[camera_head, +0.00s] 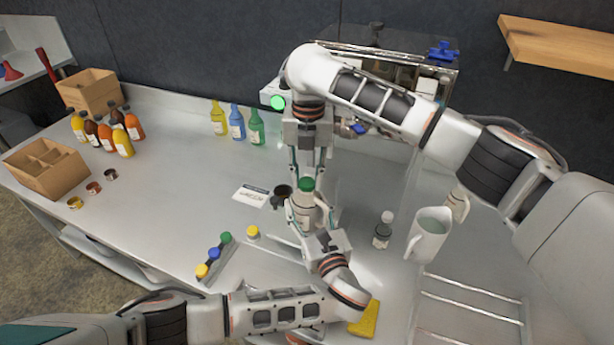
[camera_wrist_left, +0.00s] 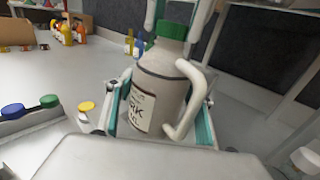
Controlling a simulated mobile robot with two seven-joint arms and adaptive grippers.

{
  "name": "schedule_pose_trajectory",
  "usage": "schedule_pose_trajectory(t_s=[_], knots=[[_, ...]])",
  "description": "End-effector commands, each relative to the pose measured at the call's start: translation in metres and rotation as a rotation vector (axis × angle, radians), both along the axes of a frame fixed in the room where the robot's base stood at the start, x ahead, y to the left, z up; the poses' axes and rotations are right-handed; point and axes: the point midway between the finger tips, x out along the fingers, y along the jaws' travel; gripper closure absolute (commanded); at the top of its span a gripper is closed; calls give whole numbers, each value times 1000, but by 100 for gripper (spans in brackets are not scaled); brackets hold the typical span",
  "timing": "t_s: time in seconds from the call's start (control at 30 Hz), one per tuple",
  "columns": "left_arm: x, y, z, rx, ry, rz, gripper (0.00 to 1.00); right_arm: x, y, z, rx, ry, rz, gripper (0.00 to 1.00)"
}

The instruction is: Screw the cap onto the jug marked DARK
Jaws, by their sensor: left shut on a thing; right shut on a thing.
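The pale jug (camera_head: 303,210) stands upright near the middle of the bench. In the left wrist view the jug (camera_wrist_left: 160,92) shows its handle and a label ending in what reads as "RK"; the rest of the label is hidden. My left gripper (camera_head: 306,218) is shut around the jug's body from the front. The green cap (camera_head: 306,184) is at the top of the jug, and also shows in the left wrist view (camera_wrist_left: 172,30). My right gripper (camera_head: 307,176) points down from above and is shut on the cap. I cannot tell how far the cap is seated.
A rack with coloured caps (camera_head: 213,257) and a yellow-capped jar (camera_head: 253,233) are front left. A pitcher (camera_head: 429,236) and small white-capped bottle (camera_head: 383,234) stand right.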

Motion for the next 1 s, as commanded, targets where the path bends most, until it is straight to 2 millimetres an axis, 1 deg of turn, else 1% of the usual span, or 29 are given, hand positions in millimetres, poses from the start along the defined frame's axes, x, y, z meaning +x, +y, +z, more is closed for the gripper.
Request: schedule_pose_trajectory(t_s=[0.3, 0.4, 0.5, 0.57, 0.87, 0.9, 0.93, 1.0], knots=[[0, 1, 0, 1, 0, 2, 100, 0, -1, 0, -5, 7, -534, 100], [0, 1, 0, 1, 0, 2, 100, 0, -1, 0, -4, 10, -663, 100], [0, 1, 0, 1, 0, 2, 100, 0, -1, 0, -5, 11, -741, 100], [0, 1, 0, 1, 0, 2, 100, 0, -1, 0, -5, 11, -763, 100], [0, 1, 0, 1, 0, 2, 100, 0, -1, 0, -6, 12, -771, 100], [0, 1, 0, 1, 0, 2, 100, 0, -1, 0, -6, 12, -770, 64], [0, 1, 0, 1, 0, 2, 100, 0, -1, -1, -6, 12, -770, 58], [0, 1, 0, 1, 0, 2, 100, 0, -1, -1, -5, 12, -770, 58]])
